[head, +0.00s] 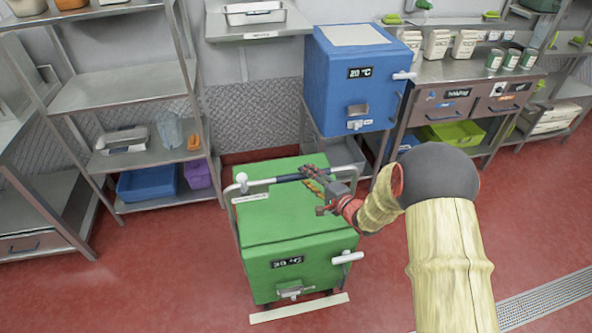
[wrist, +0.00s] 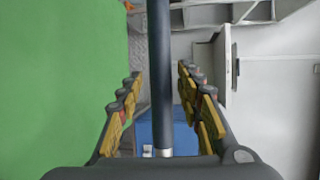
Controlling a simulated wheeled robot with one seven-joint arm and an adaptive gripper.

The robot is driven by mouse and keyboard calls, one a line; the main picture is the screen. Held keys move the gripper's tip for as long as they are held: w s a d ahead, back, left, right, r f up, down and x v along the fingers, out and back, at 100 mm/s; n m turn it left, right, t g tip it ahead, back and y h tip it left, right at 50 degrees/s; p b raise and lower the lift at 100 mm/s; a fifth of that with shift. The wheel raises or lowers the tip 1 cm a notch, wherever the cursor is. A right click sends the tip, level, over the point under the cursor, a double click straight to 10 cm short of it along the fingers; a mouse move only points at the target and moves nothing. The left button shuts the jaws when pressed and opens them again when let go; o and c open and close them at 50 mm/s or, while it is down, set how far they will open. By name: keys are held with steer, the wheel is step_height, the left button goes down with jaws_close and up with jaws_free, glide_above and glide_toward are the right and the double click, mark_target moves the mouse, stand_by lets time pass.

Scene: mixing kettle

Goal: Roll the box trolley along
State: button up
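My gripper (head: 312,182) is at the right part of this bar. In the wrist view the bar (wrist: 159,75) runs between my two yellow-padded fingers (wrist: 158,100), with a gap on each side, so the gripper is open. The green box top (wrist: 60,80) fills the left of that view.
A blue box (head: 350,85) marked "20 °C" stands behind the trolley, close to its right rear. A metal shelf (head: 125,85) with bins stands at the left and a workbench (head: 440,70) at the back right. Red floor (head: 180,270) is clear left of the trolley. A drain grate (head: 545,297) lies at the right.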

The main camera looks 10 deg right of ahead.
steer(key=b+x, duration=0.2)
steer(key=x, duration=0.3)
steer(key=shift+w+a+f, duration=0.15)
steer(key=shift+w, duration=0.25)
steer(key=shift+c, duration=1.4)
jaws_close()
steer(key=shift+f, duration=0.15)
